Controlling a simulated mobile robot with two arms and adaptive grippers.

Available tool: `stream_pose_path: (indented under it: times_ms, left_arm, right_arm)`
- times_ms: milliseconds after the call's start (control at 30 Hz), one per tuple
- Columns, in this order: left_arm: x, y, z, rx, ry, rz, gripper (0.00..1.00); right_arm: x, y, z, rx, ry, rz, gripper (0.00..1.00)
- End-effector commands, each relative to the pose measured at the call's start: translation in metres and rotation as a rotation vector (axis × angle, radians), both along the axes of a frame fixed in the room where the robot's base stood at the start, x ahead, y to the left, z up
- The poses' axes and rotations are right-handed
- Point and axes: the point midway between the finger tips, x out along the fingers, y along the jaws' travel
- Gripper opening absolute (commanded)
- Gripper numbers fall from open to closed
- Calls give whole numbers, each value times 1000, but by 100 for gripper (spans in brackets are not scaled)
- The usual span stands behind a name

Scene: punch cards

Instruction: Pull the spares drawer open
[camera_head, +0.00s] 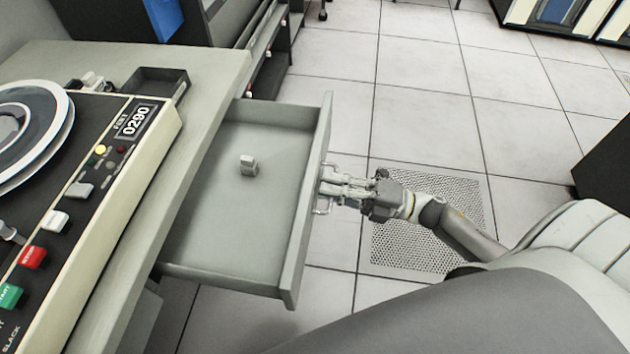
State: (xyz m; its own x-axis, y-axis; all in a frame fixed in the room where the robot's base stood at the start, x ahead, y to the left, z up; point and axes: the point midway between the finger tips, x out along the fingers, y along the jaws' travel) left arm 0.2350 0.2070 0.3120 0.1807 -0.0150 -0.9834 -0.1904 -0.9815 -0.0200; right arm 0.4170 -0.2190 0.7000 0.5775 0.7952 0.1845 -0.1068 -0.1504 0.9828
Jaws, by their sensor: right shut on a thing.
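The spares drawer (213,239) is grey and stands well out from under the desk top, so its floor and front panel show. A small pale grey piece (248,165) stands on the drawer floor near the middle. My right gripper (328,187) is at the outer face of the drawer front, shut on the drawer handle (322,208), a thin metal bar partly hidden by the fingers. My left gripper is not in view.
A tape unit (112,188) with reels and coloured buttons sits on the desk (215,62), beside a small dark tray (160,80). Open tiled floor with a perforated tile (430,245) lies right of the drawer. A dark cabinet (604,170) stands at the right edge.

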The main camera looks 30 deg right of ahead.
Motion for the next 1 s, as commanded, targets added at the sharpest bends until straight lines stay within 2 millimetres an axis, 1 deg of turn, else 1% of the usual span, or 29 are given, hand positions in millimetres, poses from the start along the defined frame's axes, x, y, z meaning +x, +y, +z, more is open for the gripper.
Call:
stream_pose_path:
  times_ms: [133, 467, 500, 533, 567, 767, 867, 1000]
  left_arm:
    - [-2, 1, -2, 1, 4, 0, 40]
    - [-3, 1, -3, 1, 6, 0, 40]
    - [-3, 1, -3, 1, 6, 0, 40]
    - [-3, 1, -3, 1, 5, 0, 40]
    - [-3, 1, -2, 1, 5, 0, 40]
    - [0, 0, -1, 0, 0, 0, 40]
    - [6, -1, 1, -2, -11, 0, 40]
    - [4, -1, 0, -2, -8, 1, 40]
  right_arm:
    - [-4, -4, 0, -1, 0, 2, 0]
    - [-4, -4, 0, -1, 0, 2, 0]
    - [-4, -4, -1, -1, 0, 2, 11]
    - [-4, -4, -1, -1, 0, 1, 15]
    - [-4, -4, -1, -1, 0, 1, 17]
    - [-3, -4, 0, 0, 0, 1, 17]
    - [-4, -5, -1, -1, 1, 0, 17]
    - [-10, -14, -4, -3, 2, -1, 17]
